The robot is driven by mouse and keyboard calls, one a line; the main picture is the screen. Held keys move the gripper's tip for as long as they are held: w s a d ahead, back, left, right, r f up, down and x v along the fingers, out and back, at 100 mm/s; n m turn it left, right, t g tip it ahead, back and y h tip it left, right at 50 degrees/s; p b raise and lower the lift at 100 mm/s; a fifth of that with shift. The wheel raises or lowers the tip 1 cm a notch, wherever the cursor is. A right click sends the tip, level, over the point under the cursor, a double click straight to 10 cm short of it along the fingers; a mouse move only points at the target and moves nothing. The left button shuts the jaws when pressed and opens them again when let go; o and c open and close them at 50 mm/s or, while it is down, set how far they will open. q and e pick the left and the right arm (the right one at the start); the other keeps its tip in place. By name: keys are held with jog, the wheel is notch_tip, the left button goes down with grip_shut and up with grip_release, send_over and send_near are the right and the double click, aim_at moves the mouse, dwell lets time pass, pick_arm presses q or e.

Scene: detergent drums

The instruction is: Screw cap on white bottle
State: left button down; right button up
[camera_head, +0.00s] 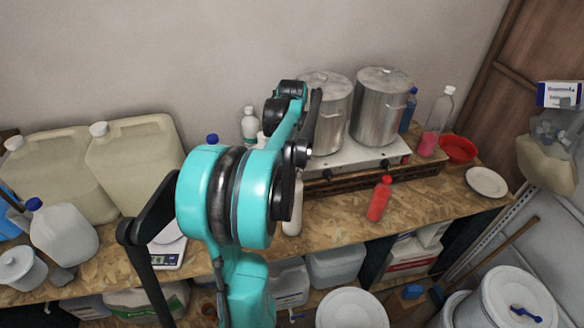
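A white bottle (293,218) stands upright on the wooden bench, mostly behind my teal and black arm, which hides its top. Another white bottle with a white cap (250,124) stands at the back of the bench, left of the upper part of my arm. A small white shape (262,138) next to it is mostly hidden. My arm rises through the middle of the view and bends near the steel pots. Its fingers cannot be made out among the black parts, so I cannot tell whether they touch a bottle. No second gripper shows. No loose cap can be made out.
Two large jugs (137,152) and a blue-capped jug (62,232) stand at left, near a scale (168,247). Two steel pots (381,108) stand on a hotplate (340,168). A red bottle (379,198) stands in front. The bench right of it, before the white plate (486,182), is clear.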

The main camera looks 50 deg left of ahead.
dwell(0.3)
pick_arm(q)
jog(key=m, duration=0.6)
jog(key=c, duration=1.4)
grip_release()
jog(key=n, duration=0.4)
jog(key=shift+n, duration=0.8)
